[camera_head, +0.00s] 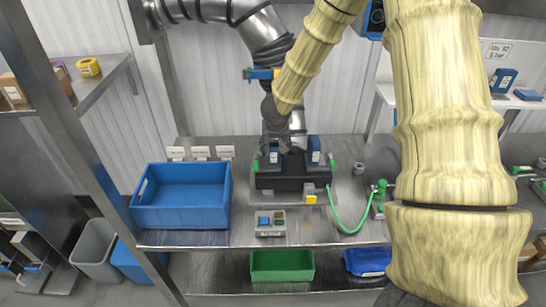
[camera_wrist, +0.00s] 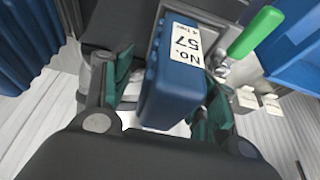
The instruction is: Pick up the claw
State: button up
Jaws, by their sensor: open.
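No part is plainly marked as the claw. A blue block labelled "No 57" (camera_wrist: 172,85) stands between the fingers of my gripper (camera_wrist: 155,100) in the wrist view. The green-padded fingers are apart on either side of the block; I cannot tell whether they touch it. In the head view a blue block (camera_head: 274,155) sits at the left of a black fixture (camera_head: 292,178) on the steel bench, and a second blue block (camera_head: 314,149) sits at its right. My gripper is above the left side of the fixture there, with its fingertips hard to make out.
A green handle (camera_wrist: 256,32) sticks up beside the block. A blue bin (camera_head: 182,200) stands left of the fixture. A button box (camera_head: 270,223) lies in front, and a green hose (camera_head: 345,229) curves at right. A grey jointed arm (camera_head: 262,30) hangs behind.

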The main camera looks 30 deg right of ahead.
jog(key=shift+w, duration=0.1)
jog(key=c, duration=1.2)
grip_shut()
